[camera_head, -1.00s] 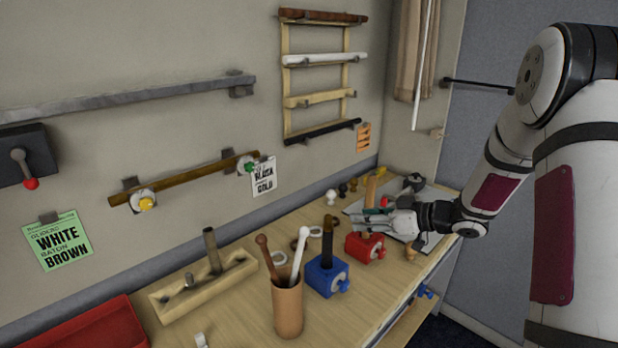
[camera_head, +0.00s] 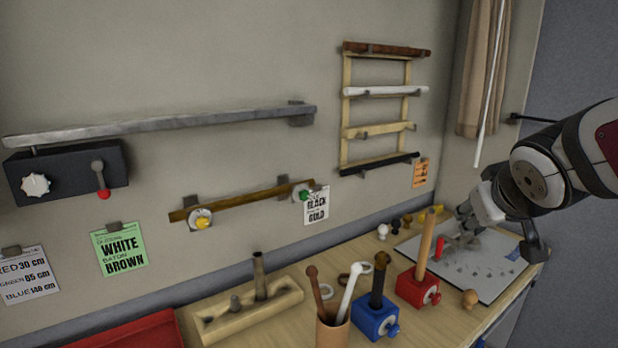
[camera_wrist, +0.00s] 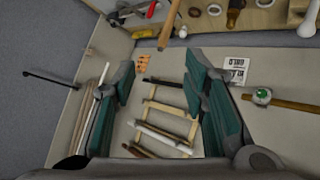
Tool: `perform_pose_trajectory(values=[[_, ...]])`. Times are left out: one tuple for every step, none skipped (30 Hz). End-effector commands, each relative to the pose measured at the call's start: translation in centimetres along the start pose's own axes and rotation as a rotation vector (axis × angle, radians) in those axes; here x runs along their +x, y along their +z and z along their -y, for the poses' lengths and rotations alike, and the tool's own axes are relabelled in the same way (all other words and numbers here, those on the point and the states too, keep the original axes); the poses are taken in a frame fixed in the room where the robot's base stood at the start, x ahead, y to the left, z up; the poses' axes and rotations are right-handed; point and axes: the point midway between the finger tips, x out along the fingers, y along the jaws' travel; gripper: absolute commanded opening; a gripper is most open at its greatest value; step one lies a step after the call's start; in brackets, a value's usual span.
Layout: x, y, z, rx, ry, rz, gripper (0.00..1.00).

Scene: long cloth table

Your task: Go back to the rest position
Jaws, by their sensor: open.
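My gripper (camera_wrist: 160,95) is open in the wrist view, with its two green-padded fingers wide apart and nothing between them. Beyond the fingers, the wall rack with its coloured rods (camera_wrist: 165,110) shows at a distance. In the head view my gripper (camera_head: 462,215) is at the right, over the far end of the table near a pale board (camera_head: 490,272). It is partly hidden there by the wrist and is small. A red block (camera_head: 417,289) holding an upright wooden rod (camera_head: 425,245) stands just left of the board, apart from my gripper.
A blue block (camera_head: 375,318) with a dark rod, a brown cup (camera_head: 332,336) of sticks and a wooden holder (camera_head: 245,312) stand along the table. The rack (camera_head: 375,125), a brown bar (camera_head: 240,200) and a grey rail (camera_head: 170,122) are on the wall. Curtains (camera_head: 480,75) hang at the back.

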Motion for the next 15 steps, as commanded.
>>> perform_pose_trajectory(values=[[-1.8,1.0,0.6,0.021,-0.005,0.026,0.40],[-2.7,1.8,1.0,0.035,-0.011,0.048,0.40],[-4.0,3.0,1.6,0.053,-0.023,0.079,0.40],[-4.9,3.9,2.1,0.067,-0.034,0.103,0.40],[-5.9,4.7,2.6,0.079,-0.047,0.126,0.40],[-7.1,6.0,3.4,0.093,-0.068,0.157,0.40],[-8.0,6.9,4.0,0.103,-0.086,0.178,0.40],[-8.8,7.8,4.6,0.111,-0.105,0.200,0.40],[-9.9,8.9,5.5,0.121,-0.131,0.228,0.40],[-10.7,9.7,6.0,0.126,-0.151,0.246,0.40],[-11.3,10.4,6.6,0.131,-0.170,0.264,0.40],[-12.2,11.3,7.3,0.137,-0.194,0.286,0.40],[-12.7,11.9,7.8,0.139,-0.211,0.299,0.40],[-13.2,12.4,8.2,0.139,-0.226,0.311,0.40],[-13.7,12.9,8.6,0.142,-0.244,0.323,0.40]])
